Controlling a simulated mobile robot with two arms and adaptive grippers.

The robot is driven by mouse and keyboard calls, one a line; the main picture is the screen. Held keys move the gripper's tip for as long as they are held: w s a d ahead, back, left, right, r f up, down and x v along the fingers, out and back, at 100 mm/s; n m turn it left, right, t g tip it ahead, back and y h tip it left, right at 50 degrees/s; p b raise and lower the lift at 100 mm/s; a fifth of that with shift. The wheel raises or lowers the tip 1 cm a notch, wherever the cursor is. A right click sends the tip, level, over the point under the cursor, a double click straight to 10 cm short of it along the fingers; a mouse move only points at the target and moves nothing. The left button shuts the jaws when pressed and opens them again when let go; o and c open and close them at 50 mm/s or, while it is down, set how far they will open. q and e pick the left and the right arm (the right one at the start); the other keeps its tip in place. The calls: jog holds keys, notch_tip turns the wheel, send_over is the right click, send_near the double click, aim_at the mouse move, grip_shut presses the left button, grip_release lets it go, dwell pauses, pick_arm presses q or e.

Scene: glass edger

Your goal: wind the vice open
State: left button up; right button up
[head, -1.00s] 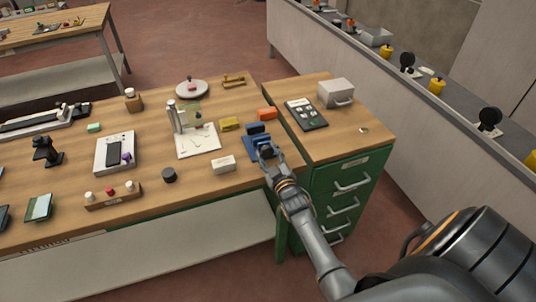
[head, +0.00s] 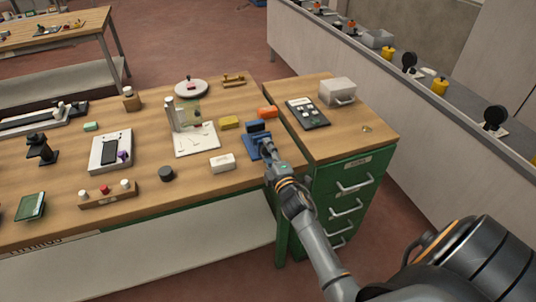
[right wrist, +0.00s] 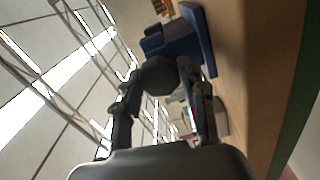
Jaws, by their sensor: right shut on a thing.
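The blue vice (head: 250,146) sits on the wooden bench near its right front end. In the right wrist view the vice (right wrist: 201,38) shows sideways beyond the fingers, with its flat base along the bench top. My right gripper (head: 268,152) is at the near side of the vice. In the right wrist view its fingers (right wrist: 160,92) are shut on a dark round knob (right wrist: 158,74) at the vice's near end. The gripper hides part of the vice in the head view, and I cannot tell how wide the vice jaws are. My left gripper is not in view.
A white box (head: 222,162) stands left of the vice. A green drawer cabinet (head: 350,185) adjoins on the right. A dark puck (head: 166,174) stands farther left.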

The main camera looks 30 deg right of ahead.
jog(key=shift+f+n+b, duration=0.1)
jog(key=shift+n+b, duration=0.4)
jog(key=shift+n, duration=1)
jog(key=o, duration=1.2)
jog(key=shift+c, duration=0.2)
jog(key=v, duration=1.2)
